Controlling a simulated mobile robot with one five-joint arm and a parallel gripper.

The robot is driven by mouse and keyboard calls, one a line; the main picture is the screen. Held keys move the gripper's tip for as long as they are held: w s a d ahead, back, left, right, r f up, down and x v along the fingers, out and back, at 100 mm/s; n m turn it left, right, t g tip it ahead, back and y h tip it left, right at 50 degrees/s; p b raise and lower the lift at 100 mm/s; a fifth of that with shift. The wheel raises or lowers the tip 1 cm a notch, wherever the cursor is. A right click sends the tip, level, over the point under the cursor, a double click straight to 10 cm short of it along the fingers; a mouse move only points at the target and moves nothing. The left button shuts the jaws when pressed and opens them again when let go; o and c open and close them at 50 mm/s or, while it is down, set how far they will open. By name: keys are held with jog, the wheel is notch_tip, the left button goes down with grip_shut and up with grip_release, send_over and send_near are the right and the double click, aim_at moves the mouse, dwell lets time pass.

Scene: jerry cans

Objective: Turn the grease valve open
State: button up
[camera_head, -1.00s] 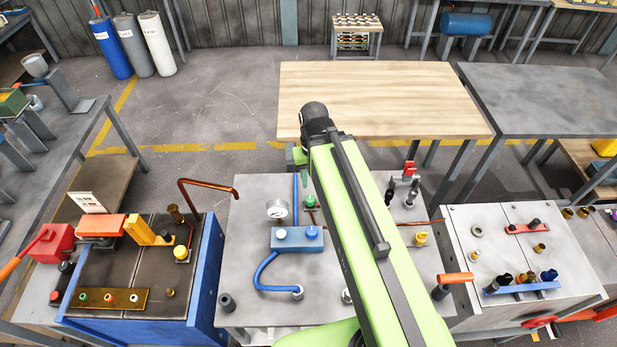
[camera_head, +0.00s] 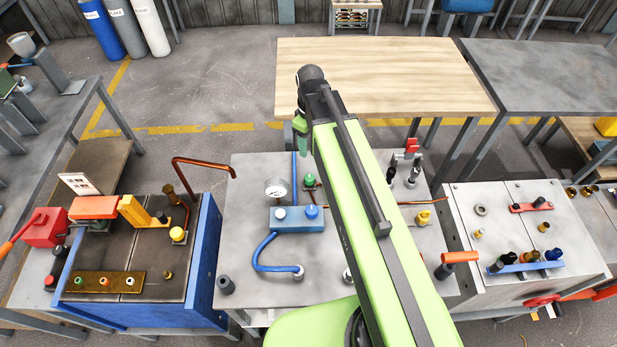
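No part is readably marked as the grease valve, so I cannot tell which one it is. Candidates are an orange-handled lever (camera_head: 460,257) at the right edge of the middle bench, a yellow knob (camera_head: 422,218) on that bench, and a red handwheel (camera_head: 541,300) low on the right cabinet. My green arm reaches up and away over the middle bench. My gripper (camera_head: 302,140) hangs at its far end, above the back of that bench and apart from these parts. Its fingers are too small and partly hidden to read. My arm hides part of the bench's right half.
The middle bench (camera_head: 250,180) carries a blue block (camera_head: 297,218) with a gauge (camera_head: 275,188) and hose. A dark-topped blue cabinet (camera_head: 205,260) stands left, a grey cabinet (camera_head: 590,235) right. A bare wooden table (camera_head: 390,75) is behind. Grey floor is open behind left.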

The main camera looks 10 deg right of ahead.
aim_at(310, 177)
notch_tip(310, 177, down, 18)
jog(key=b, duration=1.7)
jog(key=shift+r, duration=0.25)
jog(key=shift+r, duration=0.1)
jog(key=shift+c, duration=0.2)
grip_shut()
